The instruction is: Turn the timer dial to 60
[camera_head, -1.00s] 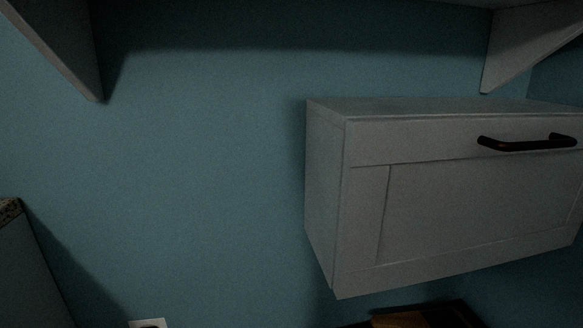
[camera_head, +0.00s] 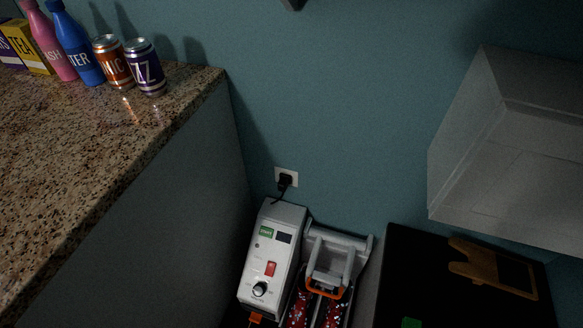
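The timer dial (camera_head: 260,289) is a small dark round knob with a light mark across it. It sits low on the front of a white machine (camera_head: 283,219), at the bottom middle of the head view. Small marks surround the dial, but they are too small to read. A red switch (camera_head: 270,269) is above it, and a green label and a dark display (camera_head: 284,238) are higher up. My gripper is not in view.
A granite counter (camera_head: 110,150) with cans and bottles fills the left, its side dropping close beside the machine. A grey and orange frame (camera_head: 328,265) adjoins the machine on the right. A dark surface holds a wooden board (camera_head: 495,269). A white cabinet (camera_head: 510,150) hangs above.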

